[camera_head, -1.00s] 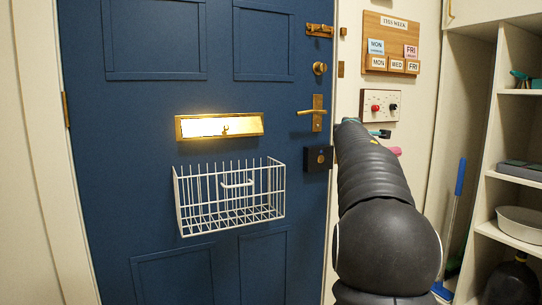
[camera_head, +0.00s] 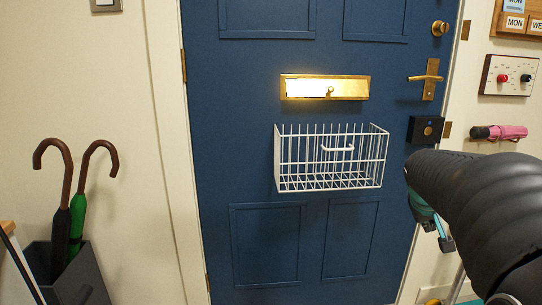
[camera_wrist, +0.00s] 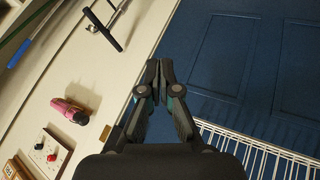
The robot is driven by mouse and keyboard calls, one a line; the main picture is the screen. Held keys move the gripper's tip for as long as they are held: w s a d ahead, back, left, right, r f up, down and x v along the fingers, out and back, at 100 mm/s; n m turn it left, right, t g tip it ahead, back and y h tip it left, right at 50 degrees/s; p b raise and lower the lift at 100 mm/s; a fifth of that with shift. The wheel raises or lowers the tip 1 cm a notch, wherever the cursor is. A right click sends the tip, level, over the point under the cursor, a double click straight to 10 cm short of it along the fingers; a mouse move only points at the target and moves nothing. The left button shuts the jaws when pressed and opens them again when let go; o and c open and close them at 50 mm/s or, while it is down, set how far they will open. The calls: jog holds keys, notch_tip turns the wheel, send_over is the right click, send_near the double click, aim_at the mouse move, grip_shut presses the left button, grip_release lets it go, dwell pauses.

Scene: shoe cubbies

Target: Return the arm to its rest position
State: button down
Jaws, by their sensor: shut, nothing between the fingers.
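My gripper (camera_wrist: 160,72) is shut and empty in the wrist view, its two dark fingertips meeting in front of the blue door (camera_wrist: 240,60). In the head view my gripper (camera_head: 436,226) hangs at the lower right, partly hidden by my dark arm. It is in front of the door's right edge, to the right of the white wire basket (camera_head: 330,160). The basket's rim also shows at the lower right of the wrist view (camera_wrist: 262,152). I cannot tell how far the fingers are from the door.
A brass mail slot (camera_head: 325,88) and a door handle (camera_head: 427,78) are on the door. A pink umbrella (camera_head: 500,132) and a knob panel (camera_head: 508,76) are on the right wall. Umbrellas stand in a dark bin (camera_head: 75,275) at left.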

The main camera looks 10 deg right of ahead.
jog(key=s+a+f+y+p, duration=0.1)
jog(key=s+a+y, duration=0.1)
jog(key=s+a, duration=0.4)
jog(key=s+a+f+n+y, duration=0.1)
jog(key=s+a, duration=0.5)
jog(key=a, duration=0.6)
jog(key=s+a+f+n+t+y+p, duration=0.1)
jog(key=s+a+f+y, duration=0.1)
jog(key=s+a, duration=0.4)
jog(key=a+y, duration=0.1)
jog(key=a, duration=0.3)
jog(key=shift+s+p, duration=0.2)
jog(key=shift+p, duration=0.1)
jog(key=shift+d+r, duration=0.1)
